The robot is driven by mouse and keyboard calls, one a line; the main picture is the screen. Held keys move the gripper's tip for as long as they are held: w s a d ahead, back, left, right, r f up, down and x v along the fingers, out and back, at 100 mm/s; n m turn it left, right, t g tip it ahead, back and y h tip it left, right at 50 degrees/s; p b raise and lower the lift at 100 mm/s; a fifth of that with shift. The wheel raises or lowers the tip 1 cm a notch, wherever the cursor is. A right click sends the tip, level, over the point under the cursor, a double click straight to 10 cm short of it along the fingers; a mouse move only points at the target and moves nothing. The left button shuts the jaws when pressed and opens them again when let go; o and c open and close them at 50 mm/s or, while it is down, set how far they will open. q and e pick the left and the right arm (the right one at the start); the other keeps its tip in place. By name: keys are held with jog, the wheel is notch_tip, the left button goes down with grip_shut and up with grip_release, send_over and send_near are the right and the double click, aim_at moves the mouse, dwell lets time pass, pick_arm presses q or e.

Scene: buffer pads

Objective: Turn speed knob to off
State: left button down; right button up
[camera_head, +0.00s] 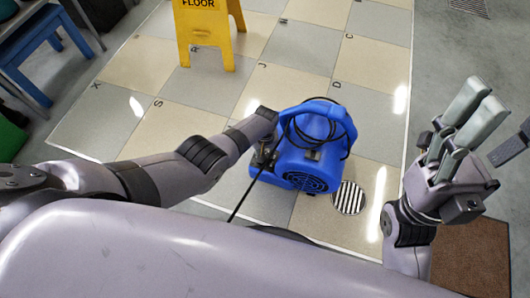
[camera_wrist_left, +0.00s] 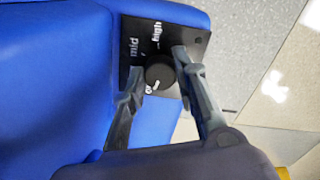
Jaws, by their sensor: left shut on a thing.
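A blue floor blower (camera_head: 290,163) stands on the tiles in the head view. Its black control plate (camera_wrist_left: 190,42) shows in the left wrist view, with the words "mid" and "high" on it. The round black speed knob (camera_wrist_left: 160,70) has a white pointer mark aimed at the lower-left, by a partly hidden label. My left gripper (camera_wrist_left: 157,68) has one finger on each side of the knob and is shut on it. In the head view this gripper (camera_head: 263,155) is at the blower's left side, and the knob is hidden. My right gripper (camera_head: 480,98) is raised, empty and open at the right.
A yellow wet-floor sign (camera_head: 208,35) stands behind the blower. A round striped drain (camera_head: 348,197) lies to its right. A blue stool (camera_head: 40,55) is at the far left and a brown mat (camera_head: 470,255) at the lower right. The tiles around the blower are mostly clear.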

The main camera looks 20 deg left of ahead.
pick_arm(q)
jog(key=c, duration=1.3)
grip_release()
jog(key=shift+r, duration=0.75)
notch_tip(320, 180, up, 10)
jog(key=shift+r, duration=0.25)
